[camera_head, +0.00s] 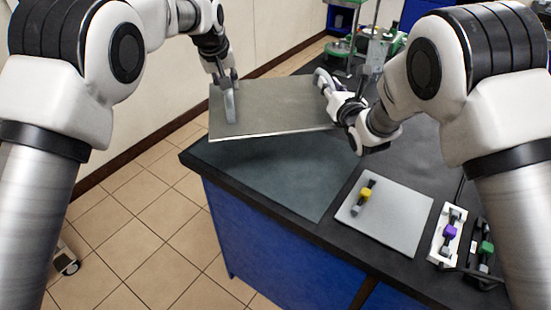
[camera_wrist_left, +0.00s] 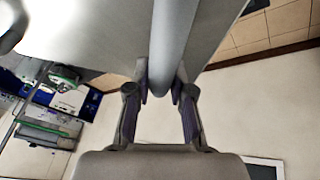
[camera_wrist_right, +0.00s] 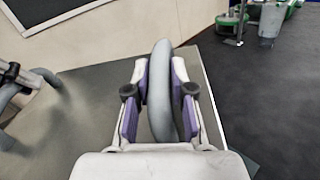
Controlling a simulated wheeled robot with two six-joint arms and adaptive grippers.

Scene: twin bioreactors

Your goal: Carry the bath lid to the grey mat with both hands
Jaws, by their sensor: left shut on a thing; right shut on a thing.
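The bath lid (camera_head: 275,100) is a flat grey plate with a pale front edge and a bar handle near each end. It hangs in the air above the bench's left part. My left gripper (camera_head: 230,82) is shut on the left handle (camera_wrist_left: 172,45). My right gripper (camera_head: 330,92) is shut on the right handle (camera_wrist_right: 160,95); its wrist hides part of the lid's right end in the head view. A dark slate-grey mat (camera_head: 270,175) lies flat on the bench below the lid, partly hidden by it, with a visible gap between.
A light grey pad (camera_head: 405,225) on the bench carries a small yellow-bodied piece (camera_head: 365,195). Right of it stand a white holder (camera_head: 447,235) with a purple piece and a black one (camera_head: 485,250) with a green piece. Lab apparatus (camera_head: 372,50) stands at the back. A wall runs behind on the left.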

